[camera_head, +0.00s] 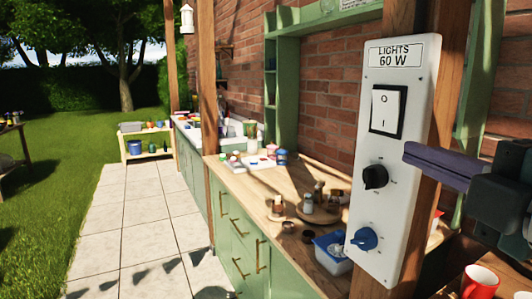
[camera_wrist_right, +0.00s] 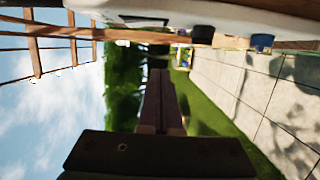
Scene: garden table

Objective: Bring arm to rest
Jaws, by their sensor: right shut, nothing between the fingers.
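My right gripper (camera_head: 410,155) comes in from the right in the head view. Its purple fingers are shut and empty, with the tips over the right edge of a white control panel (camera_head: 384,225). I cannot tell from this whether they touch it. The panel is marked "LIGHTS 60 W" and carries a white rocker switch (camera_head: 386,110), a black knob (camera_head: 375,177) and a blue knob (camera_head: 365,239). In the right wrist view the closed fingers (camera_wrist_right: 160,78) point away from the camera, with the panel edge (camera_wrist_right: 230,17) along the top. My left gripper is not in view.
The panel is fixed on a wooden post (camera_head: 438,150). Behind it runs a wooden counter (camera_head: 265,190) with jars and a blue-and-white tub (camera_head: 333,252). A red mug (camera_head: 479,283) stands at lower right. The tiled path (camera_head: 135,235) and lawn on the left are open.

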